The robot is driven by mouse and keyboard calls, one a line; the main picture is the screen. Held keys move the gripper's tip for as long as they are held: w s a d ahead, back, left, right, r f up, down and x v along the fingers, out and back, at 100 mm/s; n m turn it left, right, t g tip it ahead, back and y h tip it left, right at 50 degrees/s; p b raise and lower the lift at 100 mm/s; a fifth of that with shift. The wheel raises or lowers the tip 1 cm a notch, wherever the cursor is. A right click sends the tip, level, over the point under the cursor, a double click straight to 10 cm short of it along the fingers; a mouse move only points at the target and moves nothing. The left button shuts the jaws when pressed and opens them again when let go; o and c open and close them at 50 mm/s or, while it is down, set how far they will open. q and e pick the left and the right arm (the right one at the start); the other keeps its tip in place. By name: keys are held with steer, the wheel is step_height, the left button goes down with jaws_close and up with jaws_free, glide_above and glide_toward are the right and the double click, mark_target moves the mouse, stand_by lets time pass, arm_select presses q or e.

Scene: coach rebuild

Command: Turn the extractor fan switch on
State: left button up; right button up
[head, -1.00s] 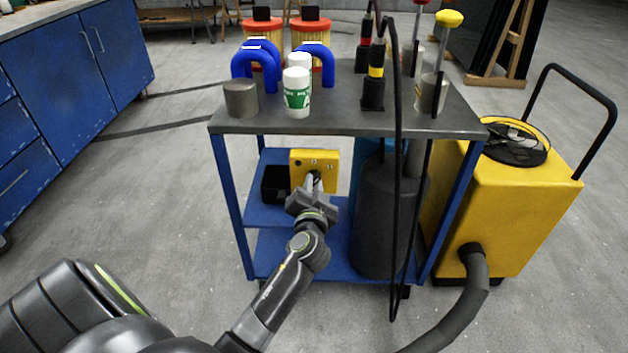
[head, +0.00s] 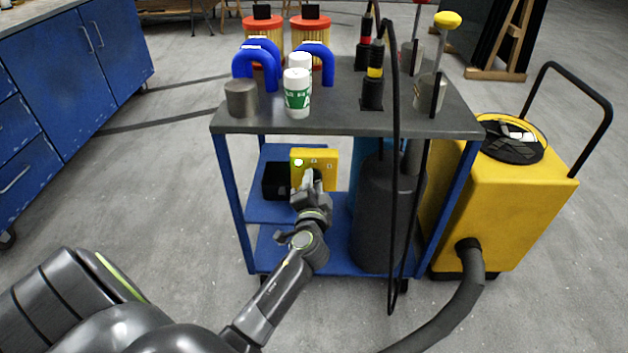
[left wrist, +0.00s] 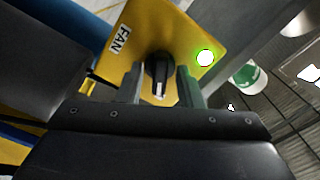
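The yellow fan switch box (head: 329,158) stands on the middle shelf of the blue trolley. The left wrist view shows its yellow face (left wrist: 185,28) with a FAN label (left wrist: 121,40), a lit green lamp (left wrist: 205,58) and a black rotary knob (left wrist: 158,70) with a pale pointer mark. The lamp also glows in the head view (head: 298,162). My left gripper (head: 314,180) is at the front of the box. Its fingers (left wrist: 160,85) stand on either side of the knob, apart, with narrow gaps visible. My right gripper is not in view.
The trolley's grey top (head: 335,115) overhangs the box and carries bottles, blue hoses and filters. A black bin (head: 277,181) sits left of the box. A dark cylinder (head: 385,215) stands at right. A yellow extractor (head: 505,210) with a hose stands beside the trolley.

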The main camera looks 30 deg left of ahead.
arm_select(q)
steer(key=shift+o, duration=0.8)
steer(key=v, duration=0.9)
steer(key=shift+b, duration=0.3)
